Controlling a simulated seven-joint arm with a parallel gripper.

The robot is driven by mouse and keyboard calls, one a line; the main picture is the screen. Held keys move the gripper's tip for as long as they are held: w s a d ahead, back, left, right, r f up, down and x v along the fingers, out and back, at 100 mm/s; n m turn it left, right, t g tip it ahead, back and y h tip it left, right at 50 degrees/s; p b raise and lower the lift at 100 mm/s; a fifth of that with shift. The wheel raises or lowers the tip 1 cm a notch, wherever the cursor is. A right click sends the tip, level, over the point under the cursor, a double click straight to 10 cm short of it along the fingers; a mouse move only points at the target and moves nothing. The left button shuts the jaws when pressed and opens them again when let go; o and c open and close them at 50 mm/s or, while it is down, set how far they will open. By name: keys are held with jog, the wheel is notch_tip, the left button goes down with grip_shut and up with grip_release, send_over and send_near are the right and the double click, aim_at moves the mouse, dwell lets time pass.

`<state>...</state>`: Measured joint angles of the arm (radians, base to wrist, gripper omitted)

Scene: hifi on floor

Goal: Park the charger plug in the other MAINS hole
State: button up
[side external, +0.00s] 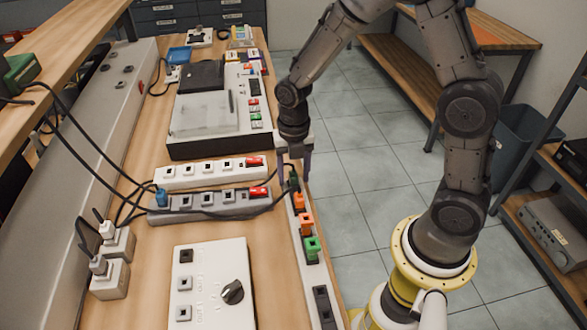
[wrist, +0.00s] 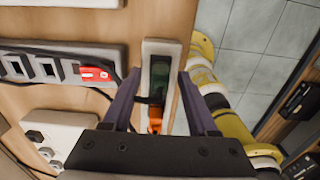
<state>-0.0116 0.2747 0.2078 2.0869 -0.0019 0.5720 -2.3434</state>
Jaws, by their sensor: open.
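A narrow white strip with sockets (side external: 311,277) runs along the bench's right edge. A dark green plug (side external: 294,181) sits at its far end, with orange plugs (side external: 304,220) and a bright green plug (side external: 312,248) nearer. My gripper (side external: 293,180) is open and low over the far end. In the wrist view its fingers (wrist: 158,75) stand on either side of the dark green plug (wrist: 157,76), with gaps visible. An orange plug (wrist: 155,118) shows just below it. I cannot read a MAINS label or tell which plug is the charger's.
A white power strip (side external: 190,174) and a grey one (side external: 210,206), with a blue plug (side external: 162,197), lie left of my gripper. A black cable (side external: 255,212) crosses the grey strip toward the dark green plug. A white dial box (side external: 212,262) is nearer. Dark openings (side external: 322,300) show at the socket strip's near end.

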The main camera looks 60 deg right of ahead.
notch_tip(320, 180, up, 19)
dwell(1.2)
jog(key=s+r+m+t, duration=0.3)
jog(key=s+r+m, duration=0.2)
jog(key=s, duration=0.5)
jog(key=s+f+m+t, duration=0.1)
jog(key=s+m, duration=0.3)
jog(key=m, duration=0.7)
jog(key=s+f+m+t, duration=0.1)
jog(key=s+f+m, duration=0.2)
jog(key=m, duration=0.8)
jog(key=shift+s+d+f+t, duration=0.2)
jog(key=shift+s+f+t, duration=0.1)
jog(key=shift+s+f, duration=0.15)
